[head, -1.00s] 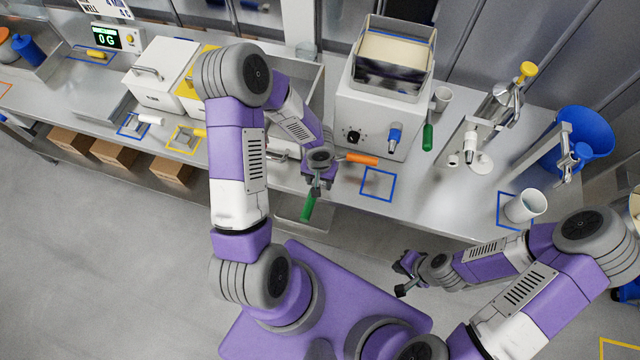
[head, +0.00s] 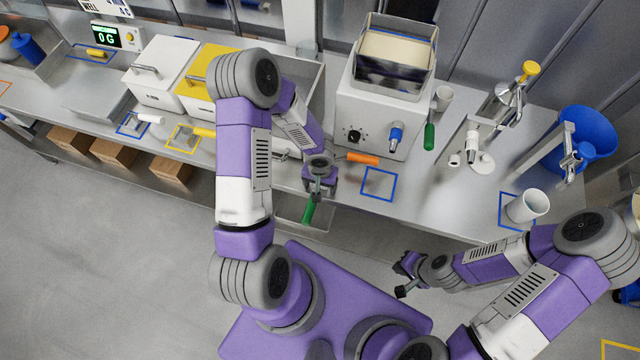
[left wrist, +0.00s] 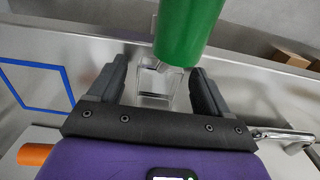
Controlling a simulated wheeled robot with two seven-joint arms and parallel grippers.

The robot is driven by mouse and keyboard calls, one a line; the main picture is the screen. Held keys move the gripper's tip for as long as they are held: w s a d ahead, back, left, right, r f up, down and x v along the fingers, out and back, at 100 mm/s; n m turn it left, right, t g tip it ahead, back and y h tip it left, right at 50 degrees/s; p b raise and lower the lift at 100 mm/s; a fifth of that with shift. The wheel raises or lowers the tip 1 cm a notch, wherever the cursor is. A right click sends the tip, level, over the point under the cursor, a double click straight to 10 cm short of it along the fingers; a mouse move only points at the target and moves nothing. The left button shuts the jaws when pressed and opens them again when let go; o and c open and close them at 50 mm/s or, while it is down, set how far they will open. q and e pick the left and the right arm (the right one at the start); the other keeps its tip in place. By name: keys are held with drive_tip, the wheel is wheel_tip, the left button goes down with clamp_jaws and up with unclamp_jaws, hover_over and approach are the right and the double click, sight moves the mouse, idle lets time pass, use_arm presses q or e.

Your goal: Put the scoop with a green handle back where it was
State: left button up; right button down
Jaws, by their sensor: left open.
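The scoop's green handle (head: 309,213) shows at the front edge of the worktop, just below my left gripper (head: 318,188) in the head view. In the left wrist view the green handle (left wrist: 188,28) comes in from the top, and a pale, shiny scoop part shows below it, between the fingers. My left gripper (left wrist: 155,88) is open, with a finger on each side and gaps beside the scoop. The gripper hides much of the scoop in the head view. My right gripper (head: 407,274) is away from the scoop, over the floor; its jaw state is unclear.
An orange handle (head: 362,158) lies right of my left gripper, near an empty blue square outline (head: 378,184). A white machine (head: 372,122) stands behind, with another green handle (head: 429,137) at its right. White (head: 158,75) and yellow-lidded bins stand left. A white cup (head: 526,207) stands right.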

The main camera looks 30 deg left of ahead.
use_arm(q)
drive_tip(key=shift+r+p, duration=0.2)
drive_tip(key=shift+p, duration=0.1)
wheel_tip(320, 180, up, 12)
drive_tip(key=p, duration=0.2)
